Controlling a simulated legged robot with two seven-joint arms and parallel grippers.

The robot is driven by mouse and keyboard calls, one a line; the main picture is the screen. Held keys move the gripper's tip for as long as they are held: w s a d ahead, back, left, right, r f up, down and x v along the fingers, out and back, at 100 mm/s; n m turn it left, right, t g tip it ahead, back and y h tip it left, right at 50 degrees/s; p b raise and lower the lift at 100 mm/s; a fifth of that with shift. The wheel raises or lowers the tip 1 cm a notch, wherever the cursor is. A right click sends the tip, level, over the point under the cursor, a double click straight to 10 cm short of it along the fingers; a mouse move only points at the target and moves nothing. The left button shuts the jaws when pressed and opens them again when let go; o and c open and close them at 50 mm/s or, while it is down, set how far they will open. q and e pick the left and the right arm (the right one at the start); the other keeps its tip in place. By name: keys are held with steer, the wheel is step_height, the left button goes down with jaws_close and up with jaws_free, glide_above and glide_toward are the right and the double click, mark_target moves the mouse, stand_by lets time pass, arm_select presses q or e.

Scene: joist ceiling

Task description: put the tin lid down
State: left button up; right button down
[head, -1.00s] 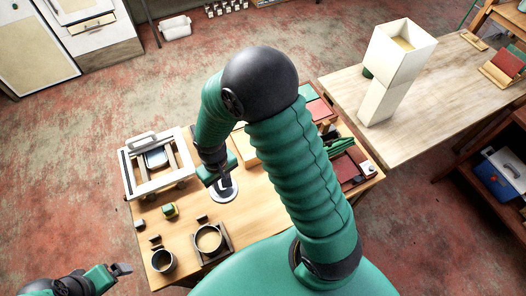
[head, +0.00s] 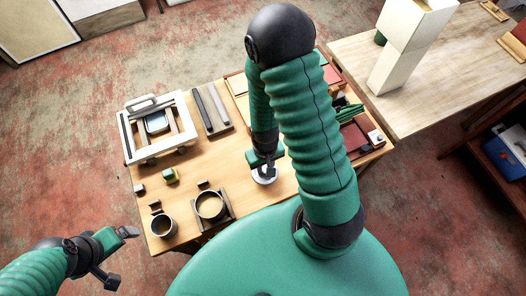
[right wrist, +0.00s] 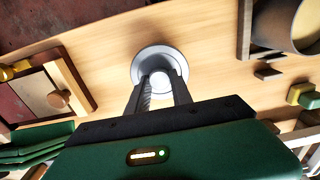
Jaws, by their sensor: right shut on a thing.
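The tin lid (head: 264,177) is a pale silvery disc over the front middle of the wooden table. In the right wrist view the tin lid (right wrist: 139,67) is round and flat-rimmed, with a bright raised middle. My right gripper (head: 265,165) is above it, pointing down. In the right wrist view its fingers (right wrist: 160,83) are shut on the lid's middle. I cannot tell whether the lid touches the tabletop. My left gripper (head: 118,256) is off the table at the lower left, away from the lid; its jaw gap is unclear.
Left of the lid are a round container (head: 210,206) in a dark holder, a dark mug (head: 163,227) and small blocks. A white frame (head: 128,148) stands at the table's back left. Green pieces (head: 349,111) and a red tray lie right. Bare wood surrounds the lid.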

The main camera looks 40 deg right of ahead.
steer(key=w+d, duration=0.1)
steer(key=w, duration=0.1)
steer(key=w+d+b, duration=0.1)
steer(key=w, duration=0.1)
steer(key=w+d, duration=0.2)
steer(key=shift+w+d+f, duration=0.1)
steer(key=shift+w+f, duration=0.05)
steer(key=shift+w, duration=0.1)
steer(key=f+b, duration=0.2)
steer(key=d+f+b, duration=0.1)
steer(key=f+b, duration=0.1)
steer(key=shift+d+r, duration=0.1)
steer(key=shift+r, duration=0.15)
steer(key=shift+a, duration=0.3)
steer(key=c, duration=1.1)
jaws_free()
steer(key=shift+c, duration=0.2)
arm_select(q)
steer(key=f, duration=0.4)
steer(key=shift+w+a+f, duration=0.1)
steer(key=shift+a+f, duration=0.15)
steer(key=shift+a, duration=0.15)
arm_select(e)
steer(key=shift+d, duration=0.1)
arm_select(q)
steer(key=shift+d+r, duration=0.1)
steer(key=shift+r, duration=0.05)
